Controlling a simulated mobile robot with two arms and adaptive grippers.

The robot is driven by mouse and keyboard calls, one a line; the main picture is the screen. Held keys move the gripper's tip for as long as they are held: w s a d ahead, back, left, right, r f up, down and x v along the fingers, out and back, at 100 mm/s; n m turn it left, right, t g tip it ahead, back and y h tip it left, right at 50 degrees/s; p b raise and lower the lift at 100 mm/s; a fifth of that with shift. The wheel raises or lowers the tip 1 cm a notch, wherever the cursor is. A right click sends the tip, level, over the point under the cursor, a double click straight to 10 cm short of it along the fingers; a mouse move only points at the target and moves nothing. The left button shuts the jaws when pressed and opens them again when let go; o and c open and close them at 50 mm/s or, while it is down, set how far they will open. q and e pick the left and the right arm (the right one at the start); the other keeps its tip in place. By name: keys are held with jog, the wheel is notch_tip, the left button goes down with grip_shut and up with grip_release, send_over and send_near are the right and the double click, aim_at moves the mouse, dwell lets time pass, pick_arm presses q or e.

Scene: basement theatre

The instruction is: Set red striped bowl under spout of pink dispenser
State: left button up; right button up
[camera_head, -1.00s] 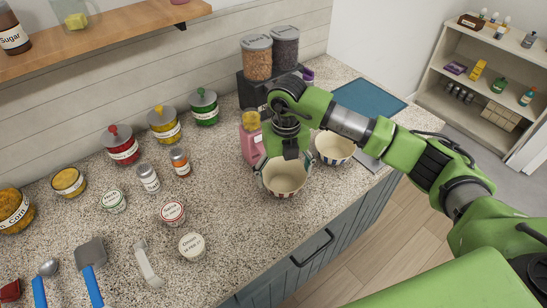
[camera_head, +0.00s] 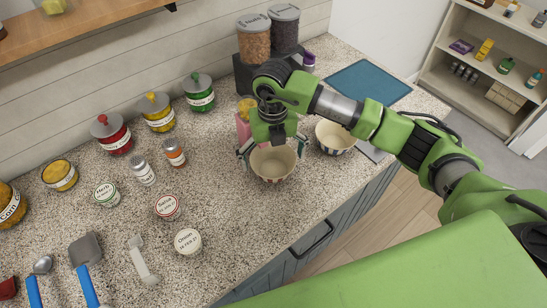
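The red striped bowl (camera_head: 273,174) stands upright on the counter, with a pale inside and striped outer wall. The pink dispenser (camera_head: 242,131) with a yellow top is just behind and left of it, largely hidden by my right gripper and wrist. Its spout is hidden, so I cannot tell whether the bowl is under it. My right gripper (camera_head: 272,150) is above the bowl, pointing down. Its fingers are spread wide, outside the left and right of the rim, apparently clear of it. My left gripper is not in view.
A second striped bowl (camera_head: 334,146) stands close on the right, near the blue mat (camera_head: 368,86). Cereal dispensers (camera_head: 253,43) stand behind. Lidded jars (camera_head: 113,137), small cans (camera_head: 188,242) and utensils (camera_head: 86,258) fill the left. The counter in front of the bowl is clear.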

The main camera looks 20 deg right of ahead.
aim_at(273, 169)
jog(key=shift+s+r, duration=0.15)
jog(key=shift+r+p, duration=0.3)
jog(key=shift+p, duration=0.05)
pick_arm(q)
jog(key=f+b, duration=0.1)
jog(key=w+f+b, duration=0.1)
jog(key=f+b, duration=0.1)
jog(key=b, duration=0.1)
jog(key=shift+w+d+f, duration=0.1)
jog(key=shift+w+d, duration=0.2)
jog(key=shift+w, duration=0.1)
pick_arm(e)
notch_tip(273, 169, up, 12)
jog(key=shift+f, duration=0.2)
